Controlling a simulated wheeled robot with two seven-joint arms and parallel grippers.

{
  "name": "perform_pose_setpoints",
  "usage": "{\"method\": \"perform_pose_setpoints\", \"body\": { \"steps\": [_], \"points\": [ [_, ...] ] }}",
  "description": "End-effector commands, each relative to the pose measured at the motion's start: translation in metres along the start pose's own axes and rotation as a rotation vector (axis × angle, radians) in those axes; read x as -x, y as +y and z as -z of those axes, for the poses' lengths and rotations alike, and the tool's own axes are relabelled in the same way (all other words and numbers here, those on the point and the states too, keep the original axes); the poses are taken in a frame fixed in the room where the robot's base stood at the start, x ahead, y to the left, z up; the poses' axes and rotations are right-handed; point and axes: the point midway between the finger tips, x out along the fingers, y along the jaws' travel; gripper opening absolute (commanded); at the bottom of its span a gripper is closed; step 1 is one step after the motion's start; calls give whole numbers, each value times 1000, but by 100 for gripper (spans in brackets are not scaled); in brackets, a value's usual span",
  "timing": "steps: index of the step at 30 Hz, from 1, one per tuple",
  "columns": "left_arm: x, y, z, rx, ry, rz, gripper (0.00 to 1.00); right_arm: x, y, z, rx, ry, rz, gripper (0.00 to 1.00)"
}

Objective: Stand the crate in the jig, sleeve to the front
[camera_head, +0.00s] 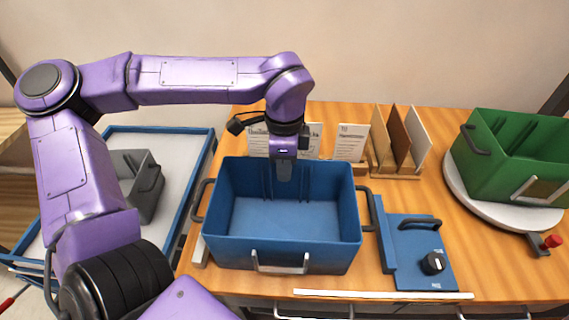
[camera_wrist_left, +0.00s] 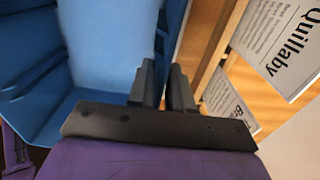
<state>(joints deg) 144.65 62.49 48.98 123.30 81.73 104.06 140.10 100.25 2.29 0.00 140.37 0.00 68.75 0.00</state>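The blue crate (camera_head: 300,246) stands upright in the middle of the bench, open side up, dark handles at its left and right ends. Its pale metal sleeve (camera_head: 280,268) is on the wall facing the front. The jig appears to be the spot under the crate, with a pale stop (camera_head: 198,252) at left and a blue upright (camera_head: 382,235) at right; the crate hides most of it. My left gripper (camera_head: 284,170) points down at the crate's far wall. In the left wrist view its fingers (camera_wrist_left: 164,85) are shut on that wall. My right gripper is out of view.
A blue control panel (camera_head: 418,255) with a black knob is right of the crate. A green crate (camera_head: 500,165) sits on a round turntable (camera_head: 462,195). Cards and sample boards (camera_head: 398,145) stand behind. A grey crate (camera_head: 148,190) lies in a blue-rimmed tray (camera_head: 195,165) at left.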

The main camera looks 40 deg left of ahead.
Motion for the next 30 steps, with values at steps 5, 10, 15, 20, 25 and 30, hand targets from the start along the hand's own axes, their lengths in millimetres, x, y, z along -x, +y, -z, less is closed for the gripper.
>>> {"method": "perform_pose_setpoints", "body": {
  "steps": [5,10,15,20,25,30],
  "points": [
    [1,0,0,0,0,0,34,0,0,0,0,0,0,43],
    [4,0,0,0,0,0,34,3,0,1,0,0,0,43],
    [28,-1,0,2,2,6,34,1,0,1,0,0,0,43],
    [71,-1,1,2,2,6,34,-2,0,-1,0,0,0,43],
    [107,-1,1,2,0,4,34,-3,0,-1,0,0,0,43],
    [123,0,0,0,-1,1,34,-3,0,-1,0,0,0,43]
  ]
}}
